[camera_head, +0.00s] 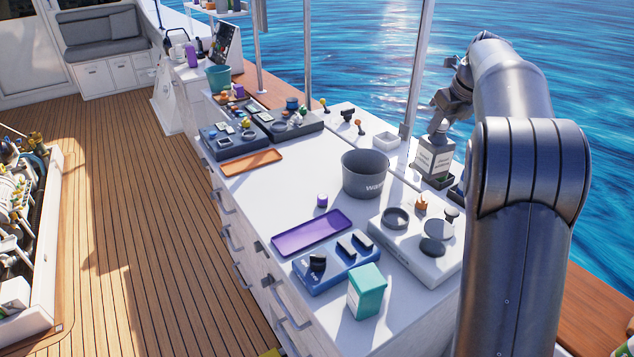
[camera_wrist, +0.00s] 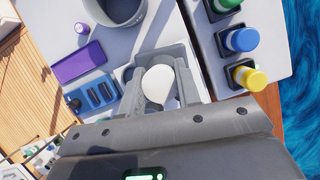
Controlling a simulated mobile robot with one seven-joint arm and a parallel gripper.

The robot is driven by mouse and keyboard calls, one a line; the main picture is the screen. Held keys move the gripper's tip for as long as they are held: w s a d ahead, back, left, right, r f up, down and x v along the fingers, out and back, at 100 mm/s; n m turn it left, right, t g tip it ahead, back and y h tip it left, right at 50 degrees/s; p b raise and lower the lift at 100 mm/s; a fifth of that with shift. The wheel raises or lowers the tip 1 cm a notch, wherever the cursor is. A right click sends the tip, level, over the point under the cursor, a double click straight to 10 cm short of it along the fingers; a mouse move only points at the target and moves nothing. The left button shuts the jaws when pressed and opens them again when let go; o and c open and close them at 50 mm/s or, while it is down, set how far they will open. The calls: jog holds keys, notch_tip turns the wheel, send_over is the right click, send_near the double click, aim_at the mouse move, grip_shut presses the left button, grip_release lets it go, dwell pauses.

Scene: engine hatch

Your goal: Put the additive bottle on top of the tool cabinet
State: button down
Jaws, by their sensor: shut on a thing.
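The additive bottle (camera_head: 433,160), a grey bottle with a pale label, hangs upright below my gripper (camera_head: 440,118) at the right of the head view. My gripper is shut around its upper part. The tool cabinet (camera_head: 250,195) is the long white unit with drawers. The bottle is by its far right edge, and I cannot tell whether its base touches anything.
On the cabinet stand a grey bucket (camera_head: 366,173), a purple tray (camera_head: 312,232), a blue block (camera_head: 335,266), a teal box (camera_head: 367,290) and a pale grey tray (camera_head: 420,245). Blue-capped (camera_wrist: 242,40) and yellow-capped (camera_wrist: 250,77) bottles stand at right. Bare top lies around the orange tray (camera_head: 252,162).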

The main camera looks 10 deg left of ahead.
jog(key=s+a+n, duration=0.1)
jog(key=s+a, duration=0.1)
jog(key=a, duration=1.2)
jog(key=s+a+n, duration=0.1)
jog(key=s+a, duration=0.1)
jog(key=a, duration=1.1)
jog(key=a+f, duration=1.1)
jog(key=f, duration=0.4)
jog(key=shift+w+a+f+g, duration=0.2)
jog(key=shift+a+f+g, duration=0.05)
jog(key=shift+a+g, duration=0.05)
jog(key=shift+f, duration=0.1)
jog(key=c, duration=1)
grip_release()
jog(key=shift+c, duration=0.2)
